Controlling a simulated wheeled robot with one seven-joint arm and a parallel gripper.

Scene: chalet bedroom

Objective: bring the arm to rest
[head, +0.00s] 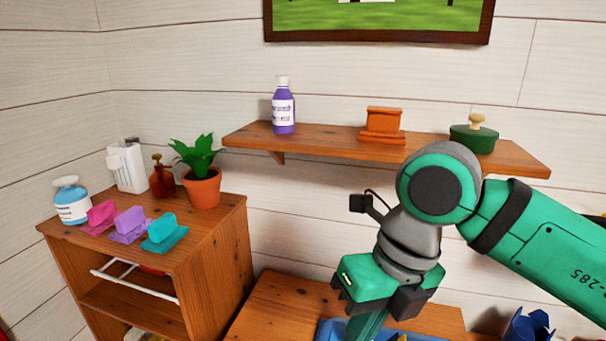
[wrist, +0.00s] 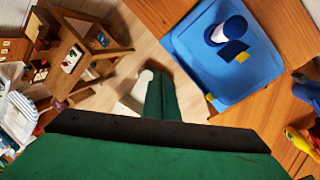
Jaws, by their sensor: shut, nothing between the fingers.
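My gripper (head: 367,326) hangs downward at the bottom of the head view, below the bent green and grey arm. Its tips are cut off there by the lower frame edge. In the wrist view the green fingers (wrist: 160,97) are together with nothing between them. They hang over the floor beside a blue tray (wrist: 186,45). The arm itself shows in front of the wall and the right part of the shelf.
A wall shelf (head: 325,146) holds a purple bottle (head: 284,108), an orange block-like object (head: 383,124) and a green pot (head: 474,136). A wooden cabinet (head: 215,260) at left carries a plant (head: 201,180) and several items. A wooden toy house (wrist: 75,50) stands at left in the wrist view.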

